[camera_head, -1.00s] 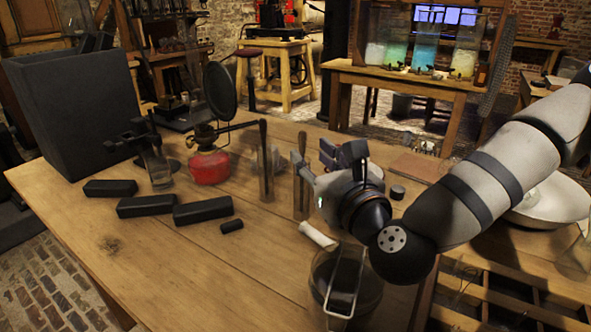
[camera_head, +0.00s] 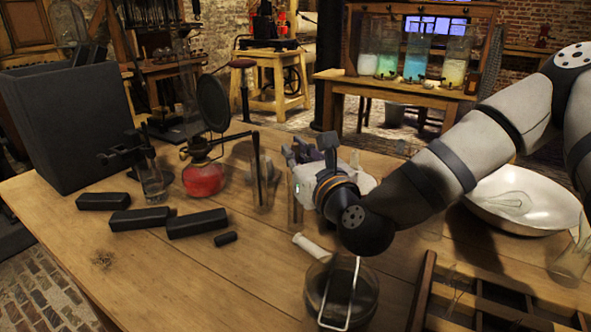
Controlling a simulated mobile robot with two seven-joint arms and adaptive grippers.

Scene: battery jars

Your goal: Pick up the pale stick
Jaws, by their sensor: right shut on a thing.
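A short pale stick (camera_head: 313,246) lies on the table beside the round glass vessel with a wire handle (camera_head: 341,292). My right gripper (camera_head: 303,154) is above and behind it, apart from it, pointing left. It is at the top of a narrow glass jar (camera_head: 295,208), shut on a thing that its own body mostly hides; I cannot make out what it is. A dark upright rod (camera_head: 256,168) stands in the narrow jar just to the left. My left gripper is not in view.
A red-filled lamp (camera_head: 203,180) stands left of the jars. Several black bars (camera_head: 196,224) and a tall dark box (camera_head: 70,125) are further left. A white bowl (camera_head: 520,203) and a divided wooden tray (camera_head: 480,302) are at right.

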